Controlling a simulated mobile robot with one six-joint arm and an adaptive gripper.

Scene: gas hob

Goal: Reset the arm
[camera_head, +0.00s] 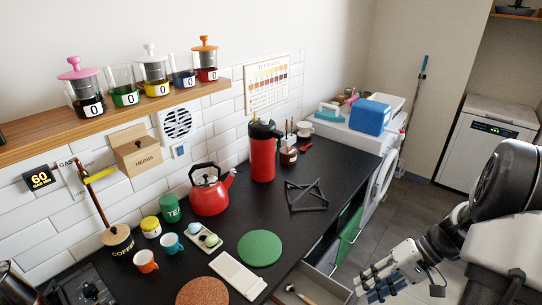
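My arm comes in from the right edge of the picture. My gripper (374,286) is at its lower left end, out past the counter's front edge and near the open drawer (325,287). Its fingers point left and look blue-grey. I see nothing clearly held in it, but the spread of the fingers is too small to tell. It appears apart from the counter things.
The black counter (330,165) holds a red kettle (210,192), a red flask (263,152), a black trivet (306,195), a green mat (260,248) and several cups. A washing machine (378,185) stands beyond. Grey floor (420,180) is clear behind my arm.

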